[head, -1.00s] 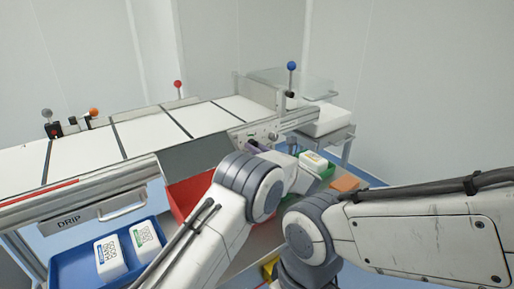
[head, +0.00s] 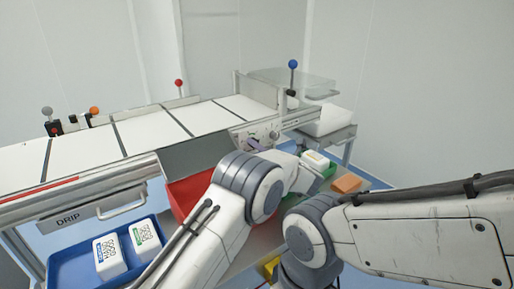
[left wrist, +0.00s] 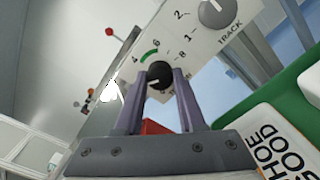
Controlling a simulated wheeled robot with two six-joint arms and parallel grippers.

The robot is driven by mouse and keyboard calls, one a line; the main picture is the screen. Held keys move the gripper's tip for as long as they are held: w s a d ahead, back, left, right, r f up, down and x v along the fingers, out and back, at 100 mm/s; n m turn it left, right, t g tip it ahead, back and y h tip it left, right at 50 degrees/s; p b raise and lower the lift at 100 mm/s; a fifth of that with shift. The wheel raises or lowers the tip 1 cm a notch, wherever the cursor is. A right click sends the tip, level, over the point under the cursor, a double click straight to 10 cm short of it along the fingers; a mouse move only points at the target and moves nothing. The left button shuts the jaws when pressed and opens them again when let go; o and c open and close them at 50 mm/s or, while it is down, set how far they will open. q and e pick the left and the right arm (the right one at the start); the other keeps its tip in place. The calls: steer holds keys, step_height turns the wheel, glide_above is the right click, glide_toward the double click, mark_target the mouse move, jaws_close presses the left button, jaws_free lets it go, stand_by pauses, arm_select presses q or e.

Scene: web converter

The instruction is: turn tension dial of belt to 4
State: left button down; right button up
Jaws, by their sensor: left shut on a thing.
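The black dial knob (left wrist: 160,75) sits on a white panel in the left wrist view, with printed numbers and a green arc (left wrist: 149,55) around it. A 4 and a 6 can be read near the arc. A light mark shows on the knob, but its exact reading is unclear. My left gripper (left wrist: 159,82) has its purple fingers on both sides of the knob and is shut on it. In the head view the left gripper (head: 256,146) is at the control panel (head: 270,130), partly hidden by my arm. My right gripper is not in view.
A grey knob labelled TRACK (left wrist: 215,10) is beside the dial. The white belt (head: 150,132) runs left. A red bin (head: 188,196), a green bin (head: 327,171) and an orange block (head: 347,183) are below. A blue tray (head: 78,240) holds two white containers.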

arm_select(q)
steer(key=m+p, duration=0.2)
steer(key=m, duration=0.6)
steer(key=shift+d+m, duration=0.15)
steer(key=shift+m, duration=0.15)
stand_by(0.5)
steer(key=c, duration=0.5)
jaws_free()
